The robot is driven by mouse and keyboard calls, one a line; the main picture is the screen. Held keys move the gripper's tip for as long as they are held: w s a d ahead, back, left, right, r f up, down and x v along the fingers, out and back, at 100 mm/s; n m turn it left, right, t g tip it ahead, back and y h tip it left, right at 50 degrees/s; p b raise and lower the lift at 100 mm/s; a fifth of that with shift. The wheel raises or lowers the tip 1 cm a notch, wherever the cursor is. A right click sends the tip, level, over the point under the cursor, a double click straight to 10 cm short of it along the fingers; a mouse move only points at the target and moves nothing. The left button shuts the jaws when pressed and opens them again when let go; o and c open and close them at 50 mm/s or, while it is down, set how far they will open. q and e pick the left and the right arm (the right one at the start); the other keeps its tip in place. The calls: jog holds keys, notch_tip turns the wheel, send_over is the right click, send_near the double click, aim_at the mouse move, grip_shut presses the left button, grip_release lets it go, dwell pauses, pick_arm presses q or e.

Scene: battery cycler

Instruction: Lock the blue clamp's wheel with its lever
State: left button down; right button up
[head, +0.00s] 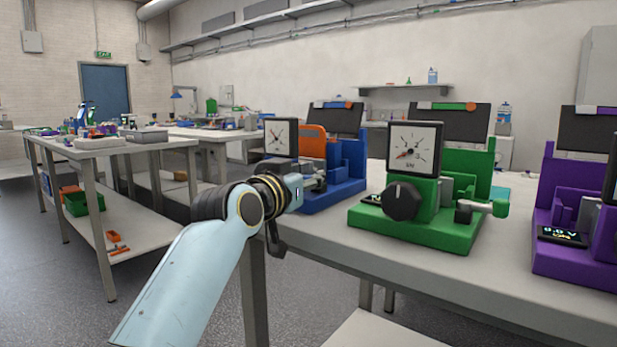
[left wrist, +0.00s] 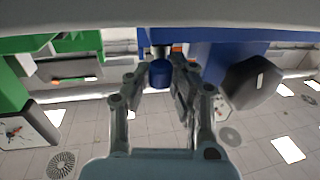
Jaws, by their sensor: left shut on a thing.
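The blue clamp (head: 346,172) stands on the bench, left of the green one, partly hidden by my left arm. In the left wrist view its blue body (left wrist: 222,58) is at the top, and a black faceted wheel (left wrist: 252,80) is to the right. My left gripper (head: 313,181) is at the clamp's front. In the left wrist view its fingers are closed around the lever's blue end (left wrist: 160,70). The rest of the lever is mostly hidden, so I cannot tell its exact angle. My right gripper is not in view.
A green clamp (head: 430,234) with its own gauge, black wheel and lever stands close on the right. A purple clamp (head: 570,262) is at the far right. The bench's front edge (head: 400,275) runs below them. Floor is open to the left.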

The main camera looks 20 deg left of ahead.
pick_arm(q)
jog(key=shift+a, duration=0.1)
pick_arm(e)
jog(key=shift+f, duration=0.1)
pick_arm(q)
jog(key=shift+a+f+m+h+b, duration=0.1)
jog(key=shift+m+h+b, duration=0.2)
jog(key=shift+w+a+f+m+g+h+b, duration=0.1)
jog(key=shift+a+m+g+h+b, duration=0.2)
jog(key=shift+m+h+b, duration=0.45)
jog(key=shift+h+b, duration=0.3)
jog(key=shift+h, duration=0.15)
jog(key=shift+r+h, duration=0.2)
jog(key=shift+h, duration=0.1)
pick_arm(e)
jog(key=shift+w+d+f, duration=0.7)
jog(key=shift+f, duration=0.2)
pick_arm(q)
jog(key=c, duration=1.2)
grip_release()
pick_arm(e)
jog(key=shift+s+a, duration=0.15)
